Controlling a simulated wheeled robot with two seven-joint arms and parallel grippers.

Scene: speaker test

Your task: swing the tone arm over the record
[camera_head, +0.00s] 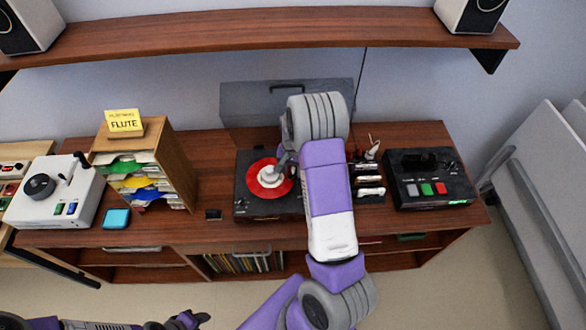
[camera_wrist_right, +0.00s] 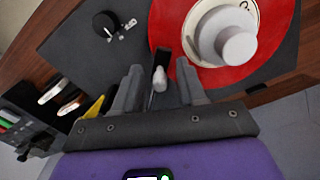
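The red record (camera_head: 262,187) lies on a dark turntable (camera_head: 243,207) on the wooden cabinet. In the right wrist view the record (camera_wrist_right: 168,22) has a pale label and a grey knob at its middle. My right gripper (camera_wrist_right: 159,82) is at the record's edge, its fingers apart. A thin dark bar with a pale tip (camera_wrist_right: 159,77), seemingly the tone arm, shows between them; I see a gap on each side. In the head view my right arm hides the turntable's right part. My left gripper (camera_head: 190,319) is at the bottom edge, away from the cabinet; its fingers are unclear.
A wooden sleeve rack (camera_head: 172,160) with a yellow "FLUTE" card (camera_head: 124,121) stands left of the turntable. A white device (camera_head: 52,195) and a blue box (camera_head: 116,218) are farther left. A black device with buttons (camera_head: 430,178) is right. A shelf (camera_head: 270,38) hangs above.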

